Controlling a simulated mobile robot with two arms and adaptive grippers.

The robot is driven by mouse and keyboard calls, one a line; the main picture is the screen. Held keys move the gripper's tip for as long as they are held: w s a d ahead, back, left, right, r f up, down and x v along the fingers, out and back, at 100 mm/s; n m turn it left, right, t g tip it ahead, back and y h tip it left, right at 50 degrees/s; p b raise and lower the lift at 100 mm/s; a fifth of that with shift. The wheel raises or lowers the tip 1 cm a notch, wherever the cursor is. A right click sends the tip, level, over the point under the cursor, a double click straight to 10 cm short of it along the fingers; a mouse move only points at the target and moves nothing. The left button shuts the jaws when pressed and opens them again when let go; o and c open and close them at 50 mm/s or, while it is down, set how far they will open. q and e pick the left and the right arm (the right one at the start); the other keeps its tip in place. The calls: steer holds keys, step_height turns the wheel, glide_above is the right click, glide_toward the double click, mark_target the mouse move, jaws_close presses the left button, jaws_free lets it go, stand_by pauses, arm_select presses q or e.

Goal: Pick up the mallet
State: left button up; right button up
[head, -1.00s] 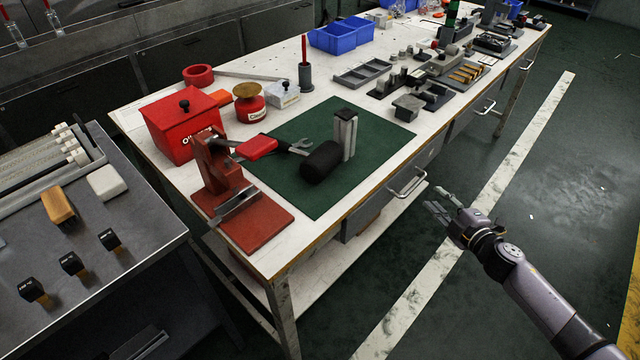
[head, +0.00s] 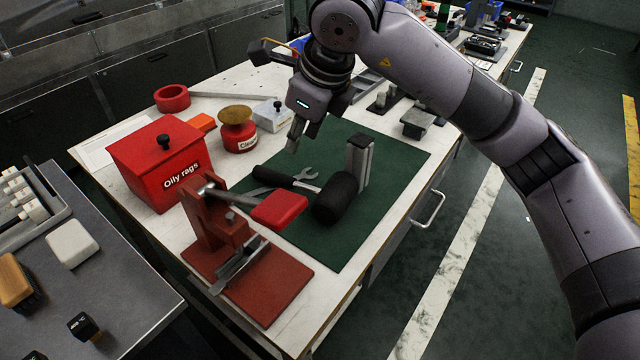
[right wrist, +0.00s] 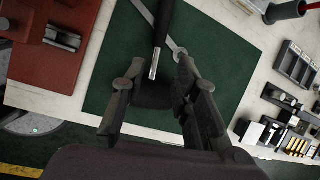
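The mallet has a black cylindrical head (head: 334,198), a short metal shaft and a black grip. It lies on the green mat (head: 400,165), beside an upright metal block (head: 358,160) and an open-end wrench (head: 304,174). My right gripper (head: 300,132) hangs above the mat, over the mallet, pointing down. In the right wrist view its two fingers (right wrist: 158,72) are apart and empty. The mallet's grip (right wrist: 165,25) and shaft show beyond and between them. Its head is partly hidden behind the fingers. My left gripper is not in view.
A red press (head: 215,232) with a red-handled lever stands near the mallet's grip. A red "Oily rags" bin (head: 160,165), a red can (head: 237,132) and a white box (head: 272,115) stand behind. The mat's front right part is clear.

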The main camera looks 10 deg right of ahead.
glide_toward(285, 177)
steer(key=x, duration=0.4)
steer(key=shift+a+f, duration=0.1)
steer(key=shift+f, duration=0.2)
steer(key=x, duration=0.5)
steer(key=shift+w+f+b, duration=0.15)
steer(key=shift+w+b, duration=0.05)
steer(key=shift+b, duration=0.1)
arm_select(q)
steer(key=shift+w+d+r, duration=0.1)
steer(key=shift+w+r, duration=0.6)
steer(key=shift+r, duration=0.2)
arm_select(e)
jaws_close()
